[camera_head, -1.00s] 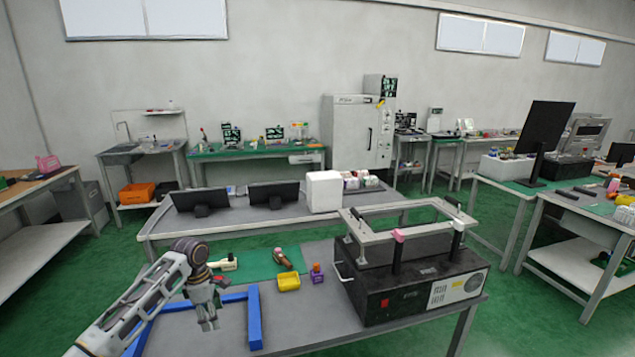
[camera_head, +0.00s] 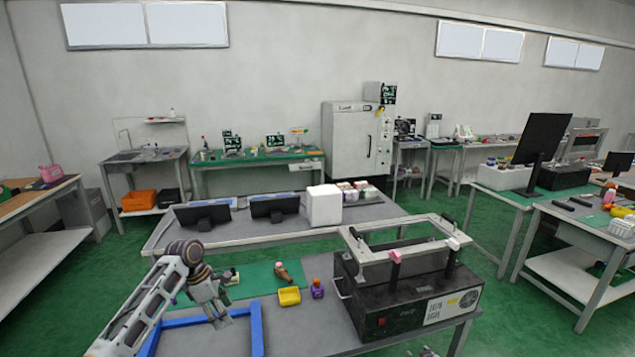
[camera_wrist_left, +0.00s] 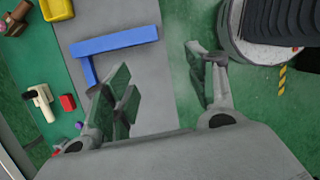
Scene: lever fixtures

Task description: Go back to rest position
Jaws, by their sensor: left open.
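My left gripper (camera_head: 219,318) is open and empty above the grey table (camera_head: 300,330), over the blue frame (camera_head: 257,328). In the left wrist view its fingers (camera_wrist_left: 158,78) stand apart with only table and green floor between them. The blue frame also shows there (camera_wrist_left: 115,41), beyond the fingertips. A small grey part at the bottom edge of the head view may be my right gripper (camera_head: 427,352); it is too cut off to tell its state.
A black device (camera_head: 405,300) with a grey lever frame (camera_head: 400,255) stands at the table's right. A yellow bin (camera_head: 289,297), a purple item (camera_head: 317,289) and a brown-and-pink item (camera_head: 283,272) lie near the middle. Two dark monitors (camera_head: 203,215) stand behind.

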